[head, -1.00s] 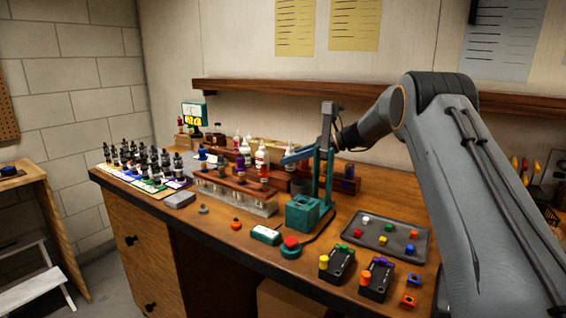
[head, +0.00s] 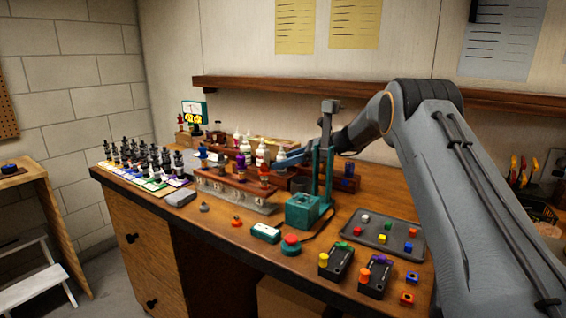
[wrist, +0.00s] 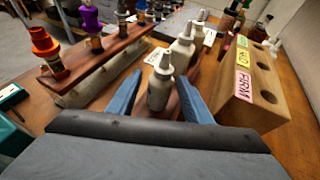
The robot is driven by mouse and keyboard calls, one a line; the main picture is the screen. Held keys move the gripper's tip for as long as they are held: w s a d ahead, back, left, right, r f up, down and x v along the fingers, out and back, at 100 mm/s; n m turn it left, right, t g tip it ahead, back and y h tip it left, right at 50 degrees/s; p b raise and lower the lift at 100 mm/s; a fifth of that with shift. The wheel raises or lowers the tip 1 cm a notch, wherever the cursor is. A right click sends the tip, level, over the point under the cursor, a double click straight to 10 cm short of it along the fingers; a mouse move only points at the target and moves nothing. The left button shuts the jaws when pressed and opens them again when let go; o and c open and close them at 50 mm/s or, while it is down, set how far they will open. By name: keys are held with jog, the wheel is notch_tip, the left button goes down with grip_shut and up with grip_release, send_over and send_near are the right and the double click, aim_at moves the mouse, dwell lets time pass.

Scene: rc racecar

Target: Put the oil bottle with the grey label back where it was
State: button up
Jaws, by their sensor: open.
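My gripper (wrist: 161,84) is open, with one blue finger on each side of a pale bottle (wrist: 160,90) with a pointed nozzle. The bottle stands upright between the fingers, and I cannot tell whether either finger touches it. Its label colour is not clear. More pale bottles (wrist: 182,50) stand in a row just behind it. A wooden block (wrist: 248,85) with round holes and pink, yellow and green tags stands to the right; its nearest holes look empty. In the head view my gripper (head: 287,160) is at the right end of the white bottles (head: 260,154).
A wooden rack (head: 232,188) with coloured-top pieces stands in front of the bottles. A teal stand (head: 304,210) rises close to my gripper. A dark tray (head: 380,241) of coloured cubes lies right. Several dark bottles (head: 150,160) stand far left.

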jog(key=b+v, duration=0.1)
jog(key=v, duration=0.7)
jog(key=shift+b, duration=0.35)
jog(key=shift+a+r, duration=0.1)
